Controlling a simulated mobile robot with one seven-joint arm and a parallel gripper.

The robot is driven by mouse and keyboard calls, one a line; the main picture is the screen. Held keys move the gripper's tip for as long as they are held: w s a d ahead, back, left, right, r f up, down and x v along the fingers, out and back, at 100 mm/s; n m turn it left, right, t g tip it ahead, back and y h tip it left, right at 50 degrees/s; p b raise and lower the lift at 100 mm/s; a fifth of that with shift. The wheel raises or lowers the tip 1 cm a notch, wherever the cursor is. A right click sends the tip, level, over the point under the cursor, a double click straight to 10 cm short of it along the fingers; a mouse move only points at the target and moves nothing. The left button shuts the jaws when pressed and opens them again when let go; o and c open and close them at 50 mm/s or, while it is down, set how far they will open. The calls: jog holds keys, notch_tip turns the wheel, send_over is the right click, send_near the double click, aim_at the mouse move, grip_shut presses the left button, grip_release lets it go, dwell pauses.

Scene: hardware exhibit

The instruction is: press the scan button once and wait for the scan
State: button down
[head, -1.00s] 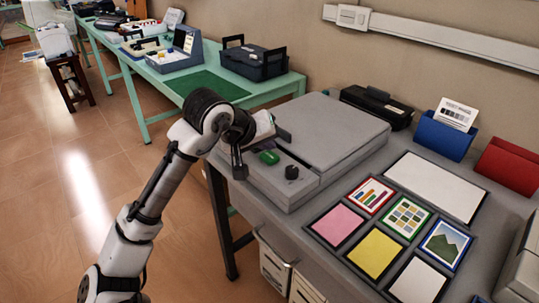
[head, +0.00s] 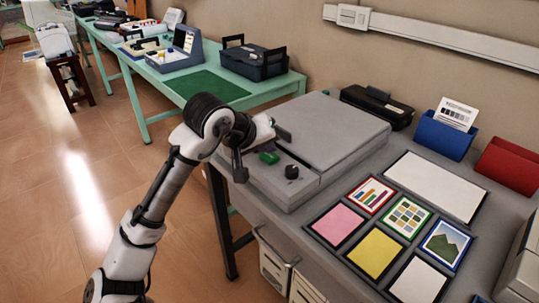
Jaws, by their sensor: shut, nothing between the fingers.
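The scan button seems to be the green oblong button (head: 269,157) on the front ledge of a large grey flat scanner (head: 330,135). A black round knob (head: 291,172) stands to its right on the same ledge. My gripper (head: 240,173) is shut and empty. Its dark tip shows at the scanner's front left corner, left of the green button in the picture. I cannot tell its height or whether it touches the scanner. My wrist hides part of the scanner's left edge. The button shows no clear sign of being pressed.
Small pictures and coloured cards (head: 375,253) lie right of the scanner, beside a white sheet (head: 434,187). A blue holder (head: 443,135) with a barcode card, a red holder (head: 508,166) and a black device (head: 377,105) stand behind. A green bench (head: 206,88) lies beyond.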

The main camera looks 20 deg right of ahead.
aim_at(267, 158)
jog(key=shift+f, duration=0.5)
dwell(0.9)
jog(key=shift+r, duration=0.15)
jog(key=shift+r+p, duration=0.8)
jog(key=shift+p, duration=0.05)
notch_tip(267, 158, up, 5)
jog(key=p, duration=0.5)
dwell(0.4)
